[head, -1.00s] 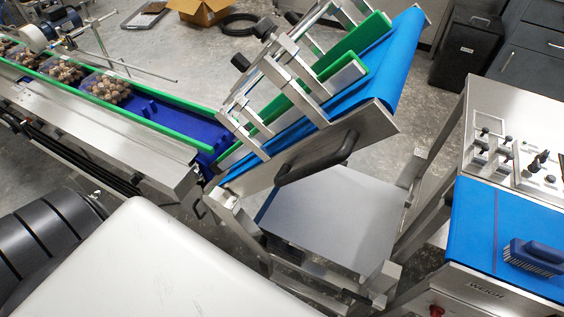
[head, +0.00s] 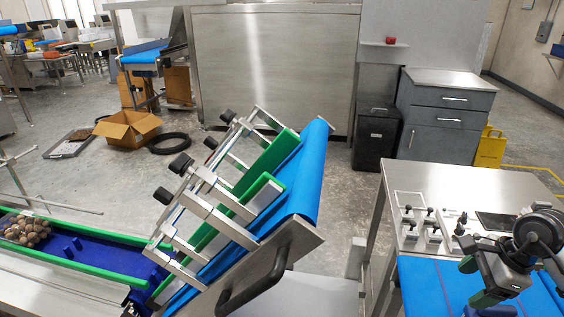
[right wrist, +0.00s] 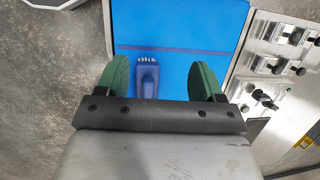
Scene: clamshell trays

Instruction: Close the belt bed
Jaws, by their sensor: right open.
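The belt bed (head: 262,236) is tilted up steeply in the head view, its blue belt (head: 300,190) rising to the right. A black bar handle (head: 252,285) is fixed on its near side plate. Its lower end meets the flat conveyor (head: 75,255) on the left. My right gripper (head: 488,302) is at the lower right, over the blue weigh-station top and well apart from the bed. In the right wrist view my right gripper (right wrist: 160,80) has its green pads wide apart with nothing held. My left gripper is out of view.
A blue brush (right wrist: 146,78) lies on the blue surface (right wrist: 180,30) below my right gripper. Control knobs (head: 425,225) stand on the steel top beside it. A black bin (head: 376,138) and grey cabinet (head: 443,118) stand behind. Open floor lies behind the bed.

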